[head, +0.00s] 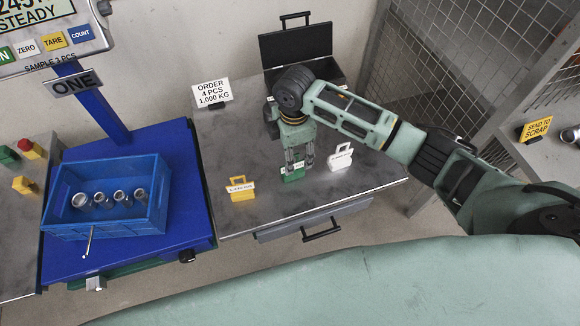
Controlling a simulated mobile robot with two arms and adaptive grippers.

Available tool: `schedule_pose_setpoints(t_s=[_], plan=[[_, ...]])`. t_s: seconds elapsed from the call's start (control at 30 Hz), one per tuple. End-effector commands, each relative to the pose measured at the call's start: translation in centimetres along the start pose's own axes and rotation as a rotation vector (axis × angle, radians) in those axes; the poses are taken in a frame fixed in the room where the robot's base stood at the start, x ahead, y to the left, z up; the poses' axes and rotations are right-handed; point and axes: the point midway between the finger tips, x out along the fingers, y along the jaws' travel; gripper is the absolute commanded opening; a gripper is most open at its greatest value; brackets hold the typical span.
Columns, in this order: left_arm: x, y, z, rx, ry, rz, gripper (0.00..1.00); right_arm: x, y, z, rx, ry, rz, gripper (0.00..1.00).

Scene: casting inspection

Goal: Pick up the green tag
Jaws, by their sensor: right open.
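The green tag (291,176) stands on the grey bench, between a yellow tag (241,189) on its left and a white tag (341,158) on its right. My right gripper (299,164) points down over the green tag, with its jaws open. Its fingertips are low around the upper part of the tag and hide most of its handle. I cannot tell whether they touch it. My left gripper is out of view.
An order card (211,93) and an open black case (299,47) are at the back of the bench (232,140). A blue crate (142,214) with several metal castings sits on the blue scale at left. A mesh cage (438,45) stands at right.

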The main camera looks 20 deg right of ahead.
Motion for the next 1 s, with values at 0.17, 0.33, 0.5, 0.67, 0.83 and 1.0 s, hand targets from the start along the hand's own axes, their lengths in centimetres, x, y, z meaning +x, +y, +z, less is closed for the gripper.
schedule_pose_setpoints(t_s=[0.17,0.33,0.5,0.67,0.83,1.0], plan=[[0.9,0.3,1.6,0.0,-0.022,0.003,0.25,1.2,0.1,0.1,-0.004,-0.004,-0.002,0.53],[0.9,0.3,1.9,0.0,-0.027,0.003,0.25,3.0,0.0,0.1,-0.004,-0.002,-0.004,0.53],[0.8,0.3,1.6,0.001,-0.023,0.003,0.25,5.1,0.0,0.0,-0.003,-0.004,-0.004,0.53],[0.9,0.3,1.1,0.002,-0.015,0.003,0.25,7.5,0.0,0.0,-0.004,-0.003,-0.004,0.53],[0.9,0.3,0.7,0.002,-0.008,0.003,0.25,8.5,0.0,0.0,-0.005,-0.003,-0.001,0.53],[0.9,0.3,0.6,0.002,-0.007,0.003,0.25,8.5,0.0,0.0,-0.005,-0.003,-0.001,0.53]])
